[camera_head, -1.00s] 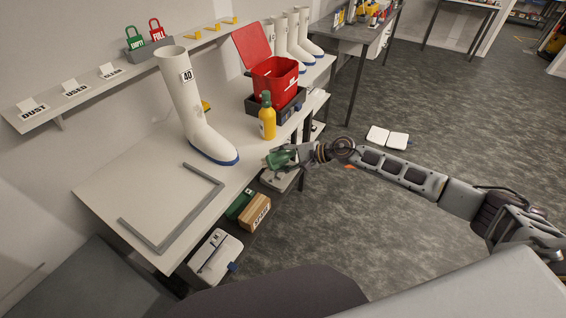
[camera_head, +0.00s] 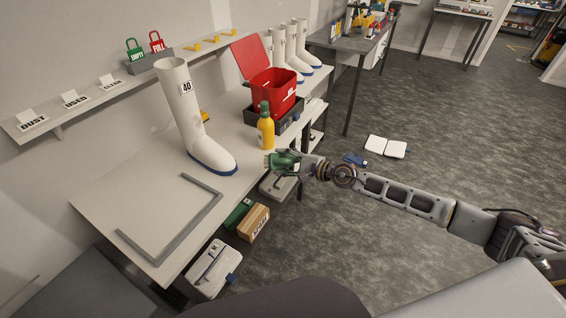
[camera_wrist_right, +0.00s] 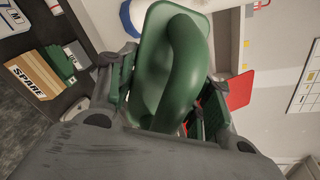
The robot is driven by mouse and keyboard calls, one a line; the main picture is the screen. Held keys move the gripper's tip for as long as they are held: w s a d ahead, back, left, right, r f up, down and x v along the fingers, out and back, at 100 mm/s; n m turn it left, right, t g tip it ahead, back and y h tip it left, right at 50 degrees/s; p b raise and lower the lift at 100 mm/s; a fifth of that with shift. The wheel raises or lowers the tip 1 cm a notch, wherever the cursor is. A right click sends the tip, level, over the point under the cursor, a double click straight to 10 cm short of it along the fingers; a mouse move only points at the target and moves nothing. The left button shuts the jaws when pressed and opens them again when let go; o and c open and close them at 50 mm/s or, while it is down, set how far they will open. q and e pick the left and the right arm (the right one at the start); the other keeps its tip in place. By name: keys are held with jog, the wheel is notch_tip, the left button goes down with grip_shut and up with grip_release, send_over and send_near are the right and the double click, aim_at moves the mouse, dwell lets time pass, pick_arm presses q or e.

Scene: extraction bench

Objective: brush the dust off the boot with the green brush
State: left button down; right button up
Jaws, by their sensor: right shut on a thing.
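A tall white boot (camera_head: 186,118) with a blue sole, marked 40, stands upright on the pale bench. It is partly visible in the right wrist view (camera_wrist_right: 130,18). The green brush (camera_head: 283,160) is held in my right gripper (camera_head: 298,164), which is shut on it beside the bench's right edge, to the right of the boot's toe and apart from it. In the right wrist view the brush's green body and curved handle (camera_wrist_right: 183,65) fill the middle between the fingers. I cannot make out dust on the boot. My left gripper is not in view.
A yellow bottle (camera_head: 265,130) and a red bin (camera_head: 273,90) in a dark tray stand right of the boot. A grey angled frame (camera_head: 197,220) lies at the bench front. Below are a SPARE box (camera_head: 254,222) and a white case (camera_head: 213,268). More white boots (camera_head: 302,62) stand behind.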

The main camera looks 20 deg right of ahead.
jog(key=shift+d+r+m+t+h, duration=0.3)
jog(key=shift+d+m+t+h, duration=0.3)
jog(key=shift+d+m+t, duration=0.25)
